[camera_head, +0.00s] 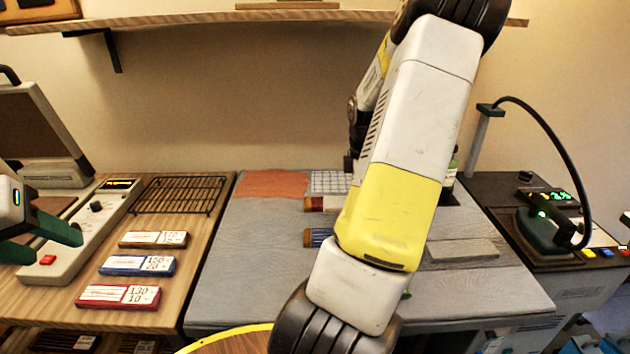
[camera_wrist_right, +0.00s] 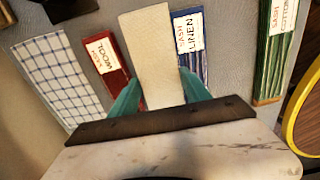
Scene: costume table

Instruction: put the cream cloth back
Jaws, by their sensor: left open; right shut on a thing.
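The cream cloth (camera_wrist_right: 152,50) is a flat pale strip in the right wrist view. My right gripper (camera_wrist_right: 161,92) has its teal fingers shut on the near end of it. The strip points away from the gripper, between the red wool bundle (camera_wrist_right: 107,66) and the blue linen bundle (camera_wrist_right: 190,45). I cannot tell whether it touches the table. In the head view my right arm hides the cloth and the right gripper. My left gripper (camera_head: 57,247) is open and empty at the far left, over the press machine (camera_head: 92,232).
On the grey table mat (camera_head: 250,260) lie an orange cloth (camera_head: 272,184), a checked cloth (camera_head: 330,181) and a grey flat slab (camera_head: 461,250). A green cotton bundle (camera_wrist_right: 277,50) lies at right in the wrist view. A wire rack (camera_head: 180,195) stands left; a shelf (camera_head: 240,17) is above.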

